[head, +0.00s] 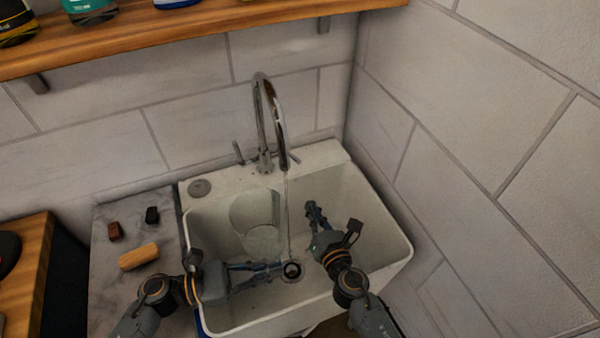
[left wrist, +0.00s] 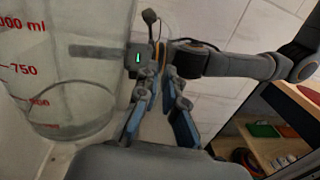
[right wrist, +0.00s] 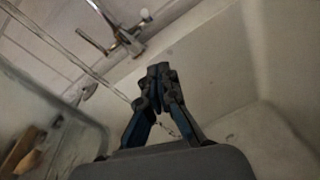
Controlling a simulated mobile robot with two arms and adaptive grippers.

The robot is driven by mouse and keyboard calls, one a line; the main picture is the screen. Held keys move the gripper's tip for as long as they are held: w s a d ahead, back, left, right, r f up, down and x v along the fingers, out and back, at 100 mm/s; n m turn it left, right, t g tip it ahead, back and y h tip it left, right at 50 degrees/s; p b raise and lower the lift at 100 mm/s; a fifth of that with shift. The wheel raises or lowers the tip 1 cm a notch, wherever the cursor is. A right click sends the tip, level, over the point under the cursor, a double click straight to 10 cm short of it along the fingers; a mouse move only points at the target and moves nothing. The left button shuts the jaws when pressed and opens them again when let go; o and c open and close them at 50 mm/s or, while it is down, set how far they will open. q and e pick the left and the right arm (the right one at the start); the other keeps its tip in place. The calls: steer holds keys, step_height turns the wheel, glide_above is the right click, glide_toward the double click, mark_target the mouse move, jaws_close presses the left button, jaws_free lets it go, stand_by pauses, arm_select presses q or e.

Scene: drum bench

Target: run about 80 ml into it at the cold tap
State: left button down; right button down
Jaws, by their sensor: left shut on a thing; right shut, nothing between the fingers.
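The clear jug (head: 252,208) is in the sink, below and left of the spout. Its red markings show in the left wrist view (left wrist: 62,75); I cannot make out a water level. The tap (head: 270,110) runs a thin stream of water (head: 287,205) down along the jug's right side towards the drain; I cannot tell whether any enters the jug. My right gripper (head: 310,206) is shut and empty, right of the stream, below the tap.
The white sink (head: 395,235) has free room at its right side. A wooden block (head: 139,256) and two small dark blocks lie on the marble counter (head: 108,285). A wooden shelf (head: 190,42) with bottles hangs above. A tiled wall stands close at the right.

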arm_select(q)
steer(key=shift+w, duration=0.1)
arm_select(e)
steer(key=w+a+r+n, duration=0.1)
steer(key=w+a, duration=0.1)
steer(key=w, duration=0.9)
steer(key=shift+a+r+n, duration=0.25)
steer(key=shift+r+n, duration=0.05)
steer(key=shift+r, duration=0.1)
steer(key=shift+r, duration=0.15)
